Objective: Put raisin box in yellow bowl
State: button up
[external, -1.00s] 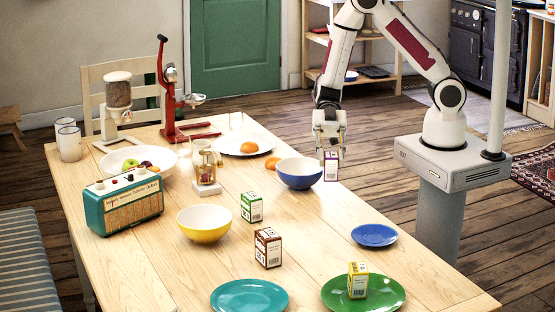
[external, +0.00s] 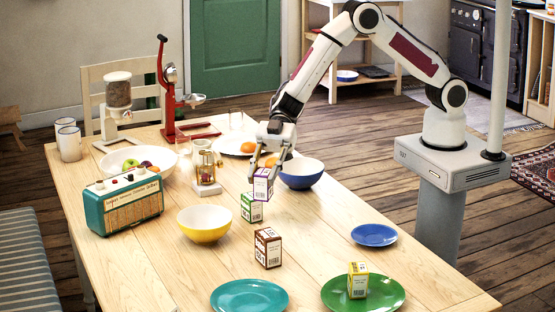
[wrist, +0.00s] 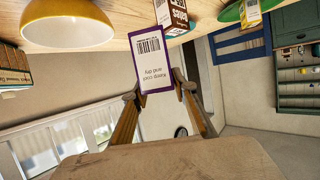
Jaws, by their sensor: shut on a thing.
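My gripper (external: 262,170) is shut on a purple-and-white box (external: 262,187), held above the table. Its product name is not legible, so I cannot confirm that it is the raisin box. In the wrist view the box (wrist: 152,60) sits between the fingertips, with the print "keep cool and dry" on its face. The yellow bowl (external: 204,228), with a white inside, stands on the table to the left of and nearer the camera than the held box. It looks empty in the external view. The bowl (wrist: 68,34) is also at the upper left of the wrist view.
A green box (external: 251,212) stands just below the held box in the picture. A brown box (external: 267,248) stands nearer the camera. A blue bowl (external: 302,174) is to the right. A teal radio (external: 123,206) is left of the yellow bowl. A yellow box (external: 357,279) stands on a green plate (external: 391,296).

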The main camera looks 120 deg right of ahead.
jog(key=w+d+r+m+t+h, duration=0.1)
jog(key=w+d+r+m+h, duration=0.1)
jog(key=w, duration=0.4)
jog(key=w+d+r+m+t+h, duration=0.2)
jog(key=w+d+r+m+h, duration=0.1)
jog(key=w, duration=0.2)
jog(key=shift+w+d+m+t, duration=0.3)
jog(key=shift+w, duration=0.05)
notch_tip(320, 180, down, 6)
jog(key=shift+f, duration=0.15)
dwell(0.4)
jog(key=shift+f, duration=1.9)
jog(key=shift+f, duration=0.6)
